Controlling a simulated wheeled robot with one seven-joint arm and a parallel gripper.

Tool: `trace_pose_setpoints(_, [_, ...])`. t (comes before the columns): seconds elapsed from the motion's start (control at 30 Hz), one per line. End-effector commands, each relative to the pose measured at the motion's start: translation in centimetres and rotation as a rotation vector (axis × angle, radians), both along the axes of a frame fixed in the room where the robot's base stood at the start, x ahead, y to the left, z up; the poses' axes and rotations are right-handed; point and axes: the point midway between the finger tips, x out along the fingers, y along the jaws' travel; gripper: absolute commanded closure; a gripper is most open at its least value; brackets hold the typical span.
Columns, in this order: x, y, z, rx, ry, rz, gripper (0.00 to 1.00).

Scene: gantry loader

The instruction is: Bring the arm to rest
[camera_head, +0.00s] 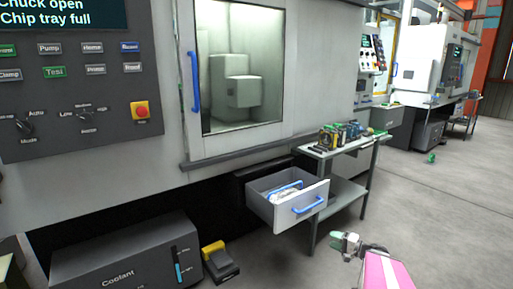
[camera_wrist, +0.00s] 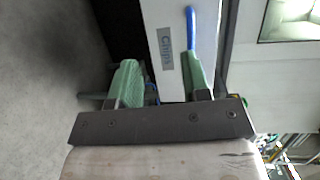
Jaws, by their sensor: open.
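My arm (camera_head: 385,270) reaches in from the lower right of the head view. My gripper (camera_head: 343,241) is at its end, low in front of the machine and to the right of the pulled-out drawer. In the wrist view my gripper (camera_wrist: 158,62) shows its two green fingers spread apart with nothing held between them. Beyond the fingers is the pale drawer front (camera_wrist: 165,25) with a "Chips" label (camera_wrist: 165,48) and a blue handle (camera_wrist: 190,28). The gripper looks apart from the handle.
The open chip drawer (camera_head: 259,199) sticks out below the machine door (camera_head: 242,70). A side table (camera_head: 347,192) holding several small items stands just right of it. A coolant box (camera_head: 125,262) and yellow pedal (camera_head: 215,250) are at lower left. Floor at right (camera_head: 450,220) is mostly clear.

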Motion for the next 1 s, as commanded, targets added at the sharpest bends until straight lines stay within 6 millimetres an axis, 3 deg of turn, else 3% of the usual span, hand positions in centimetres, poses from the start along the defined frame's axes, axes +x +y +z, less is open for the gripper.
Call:
trace_pose_setpoints(0.3, [-2.2,9.0,-1.7,-0.344,0.24,0.29,0.57])
trace_pose_setpoints(0.5, [-4.3,12.5,-2.6,-0.652,0.376,0.44,0.57])
trace_pose_setpoints(0.7, [-5.9,14.2,-2.3,-0.992,0.46,0.526,0.57])
trace_pose_setpoints(1.0, [-6.3,14.7,-0.5,-1.362,0.483,0.542,0.57])
